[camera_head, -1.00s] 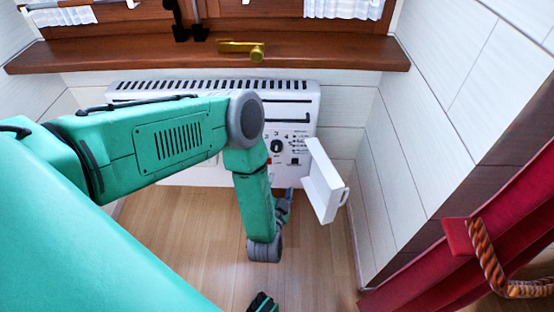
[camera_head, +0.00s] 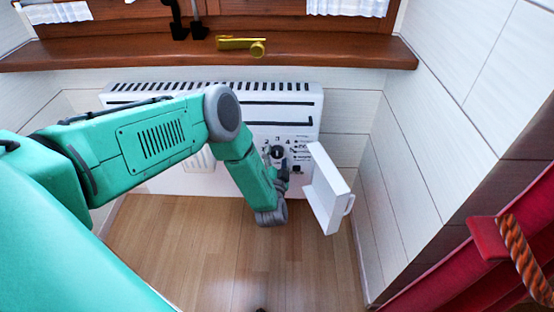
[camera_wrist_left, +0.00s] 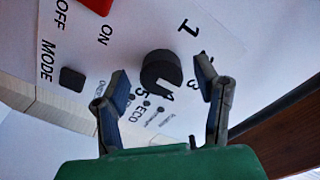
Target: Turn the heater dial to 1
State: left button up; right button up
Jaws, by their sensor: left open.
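The white heater (camera_head: 150,180) stands against the wall under the window sill. Its black dial (camera_head: 277,152) shows on the control panel, and in the left wrist view the dial (camera_wrist_left: 161,74) is close up. The dial's notch faces the lower right, near the printed 4; the 1 is above and right of the dial. My left gripper (camera_head: 283,172) is just below the dial in the head view. In the wrist view the gripper (camera_wrist_left: 162,70) is open, with one finger on each side of the dial; contact cannot be told. My right gripper is not in view.
The heater's white panel door (camera_head: 325,192) hangs open just right of the controls. A red switch (camera_wrist_left: 98,5) and black mode button (camera_wrist_left: 72,79) are near the dial. A wooden sill (camera_head: 330,50) is above. The wood floor in front is clear.

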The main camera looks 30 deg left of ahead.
pick_arm(q)
jog(key=shift+w+a, duration=0.15)
jog(key=shift+w, duration=0.25)
jog(key=c, duration=1.1)
jog(key=shift+c, duration=0.2)
